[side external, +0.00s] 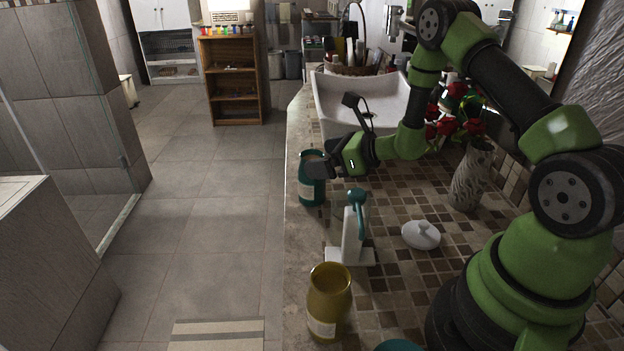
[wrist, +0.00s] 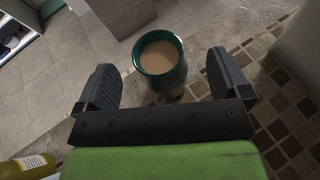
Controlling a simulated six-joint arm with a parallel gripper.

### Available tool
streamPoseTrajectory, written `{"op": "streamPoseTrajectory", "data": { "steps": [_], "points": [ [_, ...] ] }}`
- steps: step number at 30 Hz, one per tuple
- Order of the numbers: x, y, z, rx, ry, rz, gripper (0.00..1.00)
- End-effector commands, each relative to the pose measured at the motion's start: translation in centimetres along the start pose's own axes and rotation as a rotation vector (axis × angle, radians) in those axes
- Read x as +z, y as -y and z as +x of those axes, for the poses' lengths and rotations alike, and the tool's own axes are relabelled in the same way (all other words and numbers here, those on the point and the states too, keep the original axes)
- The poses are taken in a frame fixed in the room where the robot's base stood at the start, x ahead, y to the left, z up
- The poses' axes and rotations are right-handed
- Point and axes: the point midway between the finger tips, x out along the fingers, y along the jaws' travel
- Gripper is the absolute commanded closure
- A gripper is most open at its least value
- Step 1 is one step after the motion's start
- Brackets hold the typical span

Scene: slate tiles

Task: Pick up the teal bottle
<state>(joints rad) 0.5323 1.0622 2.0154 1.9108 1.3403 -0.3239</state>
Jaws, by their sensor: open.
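The teal bottle (side external: 312,180) stands upright on the tiled counter near its left edge, with a pale label on its side. In the wrist view the teal bottle (wrist: 160,58) shows from above, with a light brown surface inside its round rim. My gripper (side external: 322,165) is beside the bottle's upper part and hides some of it in the side view. In the wrist view my gripper (wrist: 160,75) has its two dark fingers wide apart, with the bottle between and slightly beyond them. I cannot tell whether a finger touches it.
A mustard bottle (side external: 329,302) stands near the counter's front edge. A white stand with a teal top (side external: 352,230) is between the bottles. A white lidded dish (side external: 421,235) and a patterned vase (side external: 468,180) with red flowers are to the right. A white basin (side external: 345,100) lies behind.

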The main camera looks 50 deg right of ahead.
Motion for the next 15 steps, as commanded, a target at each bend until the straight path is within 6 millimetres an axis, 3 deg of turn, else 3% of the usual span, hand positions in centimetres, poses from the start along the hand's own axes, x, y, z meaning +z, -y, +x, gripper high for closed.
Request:
{"op": "streamPoseTrajectory", "data": {
  "steps": [15],
  "points": [
    [-5.3,-0.1,2.4,0.005,-0.001,-0.003,0.05]
  ]
}}
